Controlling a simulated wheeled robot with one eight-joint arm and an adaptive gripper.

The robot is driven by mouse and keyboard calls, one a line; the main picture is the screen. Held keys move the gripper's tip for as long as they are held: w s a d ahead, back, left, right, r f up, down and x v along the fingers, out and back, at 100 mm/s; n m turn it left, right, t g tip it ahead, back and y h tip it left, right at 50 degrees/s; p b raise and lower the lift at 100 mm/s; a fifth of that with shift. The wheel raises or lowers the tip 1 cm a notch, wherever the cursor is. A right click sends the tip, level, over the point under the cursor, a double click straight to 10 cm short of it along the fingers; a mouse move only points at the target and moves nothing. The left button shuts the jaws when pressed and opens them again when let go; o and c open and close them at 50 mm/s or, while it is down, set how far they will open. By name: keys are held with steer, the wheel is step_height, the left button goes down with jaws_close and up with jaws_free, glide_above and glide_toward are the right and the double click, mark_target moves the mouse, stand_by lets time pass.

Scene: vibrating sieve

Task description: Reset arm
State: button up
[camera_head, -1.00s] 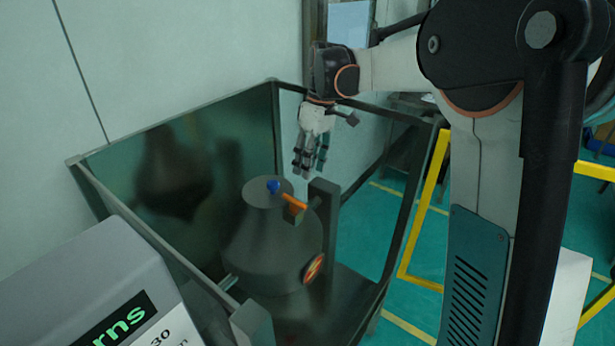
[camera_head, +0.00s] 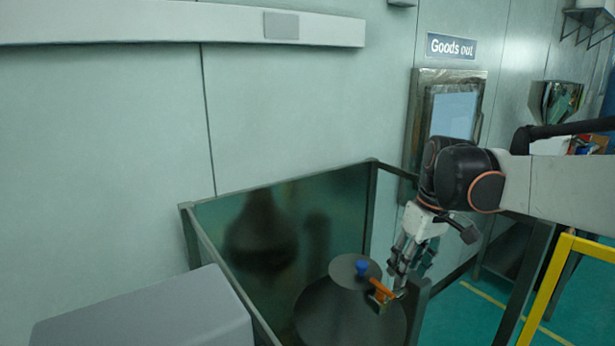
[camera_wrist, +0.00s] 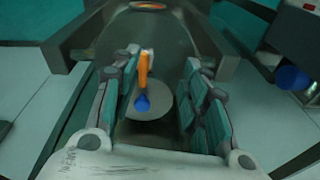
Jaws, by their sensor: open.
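My gripper (camera_head: 406,265) hangs at the end of my arm, fingers pointing down, beside the top of the grey sieve vessel (camera_head: 345,315). An orange handle (camera_head: 383,290) and a blue knob (camera_head: 361,267) show on the vessel's top. In the wrist view my gripper (camera_wrist: 150,95) is open, its two fingers spread wide. The orange handle (camera_wrist: 143,68) and blue knob (camera_wrist: 142,102) show between the fingers, apart from both. I see nothing held.
A dark-framed enclosure (camera_head: 290,182) with glassy panels surrounds the vessel. A grey box (camera_head: 145,312) stands front left. A yellow rail (camera_head: 545,290) stands right. A "Goods out" sign (camera_head: 450,46) hangs on the wall above a framed panel.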

steer(key=s+a+f+m+t+b, duration=0.1)
steer(key=s+f+m+t+b, duration=0.1)
steer(key=s+f, duration=0.4)
steer(key=s+a+f+m+t+h+b, duration=0.1)
steer(key=s+f+m+t+b, duration=0.2)
steer(key=s, duration=1)
step_height(320, 180, down, 4)
steer(key=b, duration=0.3)
steer(key=shift+t, duration=0.4)
steer(key=shift+s+f, duration=0.1)
